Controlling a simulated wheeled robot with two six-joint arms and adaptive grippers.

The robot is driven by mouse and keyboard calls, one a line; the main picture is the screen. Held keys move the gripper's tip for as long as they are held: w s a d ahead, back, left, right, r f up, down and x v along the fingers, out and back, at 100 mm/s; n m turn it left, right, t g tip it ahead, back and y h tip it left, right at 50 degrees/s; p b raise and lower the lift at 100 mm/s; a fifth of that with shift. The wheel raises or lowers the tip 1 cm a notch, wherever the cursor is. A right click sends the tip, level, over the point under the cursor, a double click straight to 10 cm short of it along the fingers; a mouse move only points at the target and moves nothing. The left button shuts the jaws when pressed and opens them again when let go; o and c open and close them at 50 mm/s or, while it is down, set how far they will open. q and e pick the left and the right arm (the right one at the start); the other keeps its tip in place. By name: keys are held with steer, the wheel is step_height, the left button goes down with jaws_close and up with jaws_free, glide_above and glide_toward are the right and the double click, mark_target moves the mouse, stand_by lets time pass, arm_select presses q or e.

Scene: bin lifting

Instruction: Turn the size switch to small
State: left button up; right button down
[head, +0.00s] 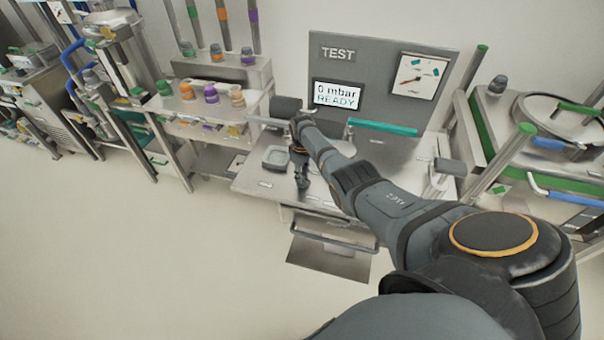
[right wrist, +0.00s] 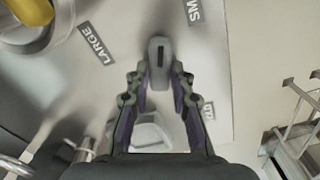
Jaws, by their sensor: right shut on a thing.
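The size switch (right wrist: 158,52) is a grey knob with a dark slot, seen in the right wrist view. Its end points up the picture, between the LARGE label (right wrist: 97,44) and a cut-off label (right wrist: 194,10) whose visible letters look like SM upside down. My right gripper (right wrist: 160,82) is shut on the switch, with one finger on each side of it. In the head view my right gripper (head: 301,182) points down at the bench top (head: 265,186), and the switch is hidden there. My left gripper is not in view.
A grey TEST panel (head: 338,54) with a screen (head: 337,94) reading 0 mbar READY and a dial (head: 414,80) stands behind the bench. A drawer (head: 330,256) hangs in front. The floor at left is clear.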

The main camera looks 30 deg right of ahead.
steer(key=shift+m, duration=2.2)
steer(key=c, duration=1.2)
jaws_free()
steer(key=shift+o, duration=0.2)
step_height(320, 180, up, 12)
steer(key=shift+f, duration=0.1)
